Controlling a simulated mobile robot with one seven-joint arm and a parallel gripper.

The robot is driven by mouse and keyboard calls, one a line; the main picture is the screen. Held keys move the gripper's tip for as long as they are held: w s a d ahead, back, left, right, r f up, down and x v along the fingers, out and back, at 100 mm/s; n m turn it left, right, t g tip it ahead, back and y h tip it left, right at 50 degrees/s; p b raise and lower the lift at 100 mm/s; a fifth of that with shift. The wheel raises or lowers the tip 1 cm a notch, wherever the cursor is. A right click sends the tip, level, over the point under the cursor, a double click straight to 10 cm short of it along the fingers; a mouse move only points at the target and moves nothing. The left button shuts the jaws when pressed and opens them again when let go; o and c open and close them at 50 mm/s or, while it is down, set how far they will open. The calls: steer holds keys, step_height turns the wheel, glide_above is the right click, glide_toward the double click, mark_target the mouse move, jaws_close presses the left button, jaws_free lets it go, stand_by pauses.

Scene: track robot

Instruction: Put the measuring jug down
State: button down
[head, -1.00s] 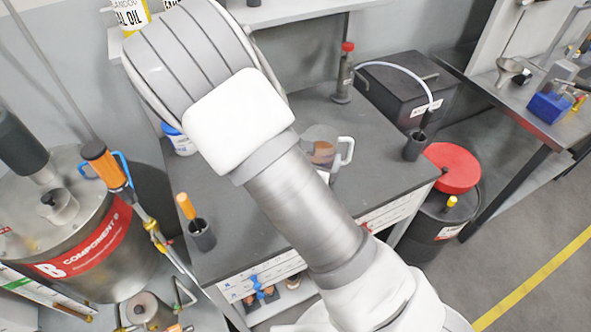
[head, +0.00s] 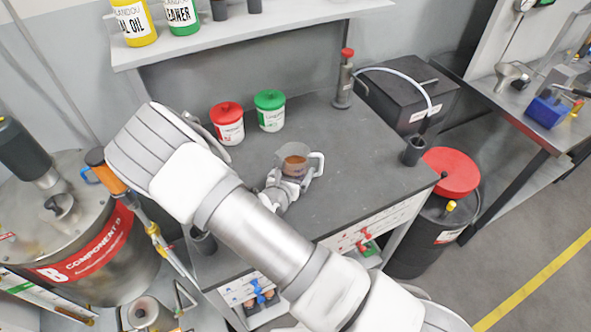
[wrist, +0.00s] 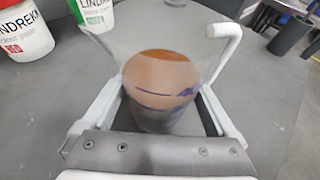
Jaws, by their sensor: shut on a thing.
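The measuring jug (head: 293,162) is clear, with a brown liquid in it and a pale handle on its right side. It is upright at the middle of the grey workbench (head: 340,195). My gripper (head: 285,184) is shut on the jug from the near side. In the wrist view the jug (wrist: 162,88) sits between my two fingers (wrist: 165,118), with blue marks on its wall. Its base is hidden by the gripper, so I cannot tell whether it touches the bench.
A red-lidded tub (head: 227,124) and a green-lidded tub (head: 269,111) stand behind the jug to the left. A red-capped bottle (head: 344,80) stands at the back, and a dark cup (head: 413,151) at the right edge. The bench right of the jug is clear.

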steer(key=shift+f, duration=0.1)
steer(key=shift+f, duration=0.15)
jaws_free()
